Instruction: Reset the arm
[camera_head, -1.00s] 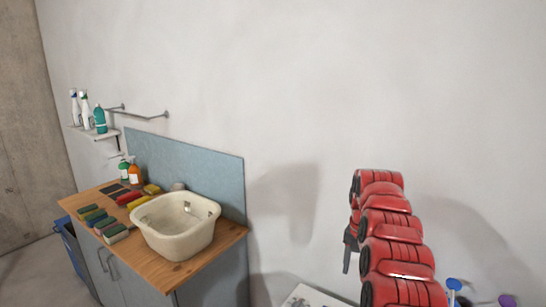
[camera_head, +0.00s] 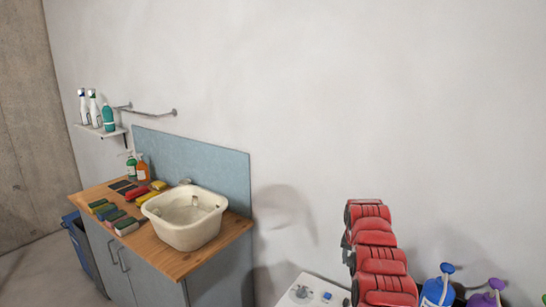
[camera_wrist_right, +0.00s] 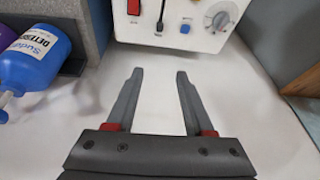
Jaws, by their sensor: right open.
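My right arm shows in the head view as a red segmented limb at the lower right, in front of the white wall. My right gripper (camera_wrist_right: 160,95) shows in the right wrist view. Its two grey fingers are apart with nothing between them, over a white surface. A white machine (camera_wrist_right: 175,22) with a red switch, a blue button and a dial stands just beyond the fingertips. In the head view this machine (camera_head: 312,292) is at the bottom, left of the arm. The right gripper is not clearly visible there. My left gripper is not in view.
A blue detergent bottle (camera_wrist_right: 35,55) stands left of the gripper; blue (camera_head: 434,291) and purple (camera_head: 487,299) bottles stand right of the arm. A wooden-topped cabinet (camera_head: 176,262) with a cream basin (camera_head: 185,232) stands left. A shelf (camera_head: 102,131) holds several bottles.

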